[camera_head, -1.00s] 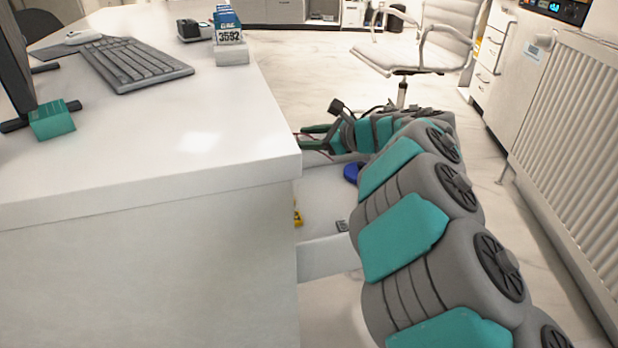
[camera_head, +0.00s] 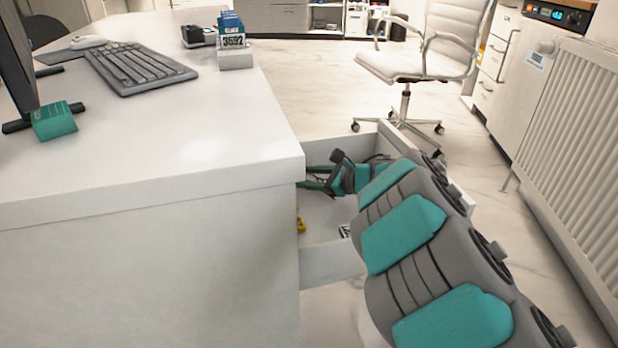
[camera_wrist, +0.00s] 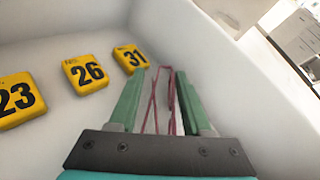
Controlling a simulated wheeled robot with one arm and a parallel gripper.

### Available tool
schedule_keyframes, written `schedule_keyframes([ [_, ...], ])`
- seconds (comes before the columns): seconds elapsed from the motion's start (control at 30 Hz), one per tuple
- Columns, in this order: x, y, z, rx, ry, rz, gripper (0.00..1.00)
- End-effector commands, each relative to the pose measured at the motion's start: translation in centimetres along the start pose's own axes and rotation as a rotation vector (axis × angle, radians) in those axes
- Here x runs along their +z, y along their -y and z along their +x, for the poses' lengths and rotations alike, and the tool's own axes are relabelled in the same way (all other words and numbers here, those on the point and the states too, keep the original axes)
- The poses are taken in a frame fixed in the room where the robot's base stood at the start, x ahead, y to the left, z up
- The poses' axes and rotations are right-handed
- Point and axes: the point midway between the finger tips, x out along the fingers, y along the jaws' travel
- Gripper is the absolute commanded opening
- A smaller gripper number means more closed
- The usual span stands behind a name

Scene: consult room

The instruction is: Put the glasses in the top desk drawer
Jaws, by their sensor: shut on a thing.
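My gripper (camera_head: 318,180) reaches into the open desk drawer (camera_head: 325,262) from its right side. In the wrist view my green fingers (camera_wrist: 162,100) are shut on the glasses (camera_wrist: 152,105), whose thin dark red frame shows between them. The glasses are inside the drawer's walls, near a corner. I cannot tell whether they touch the drawer floor. In the head view the glasses are not clearly visible.
Yellow numbered tags 23 (camera_wrist: 18,98), 26 (camera_wrist: 86,74) and 31 (camera_wrist: 130,58) lie on the drawer floor. The white desk (camera_head: 190,150) bears a keyboard (camera_head: 135,68). A white chair (camera_head: 425,50) stands behind the drawer, a radiator (camera_head: 570,130) at right.

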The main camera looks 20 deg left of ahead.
Motion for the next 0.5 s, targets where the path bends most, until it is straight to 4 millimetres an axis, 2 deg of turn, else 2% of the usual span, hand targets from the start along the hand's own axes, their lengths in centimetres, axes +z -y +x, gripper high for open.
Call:
schedule_keyframes([
  [0.17,-0.37,-0.12,0.15,0.0,-0.001,0.0,0.0],
  [0.2,-0.22,-0.07,0.1,0.0,0.0,0.0,0.53],
  [0.43,-0.2,-0.07,0.09,0.0,0.0,0.0,0.78],
  [0.5,-0.2,-0.07,0.09,0.0,0.0,0.0,0.78],
])
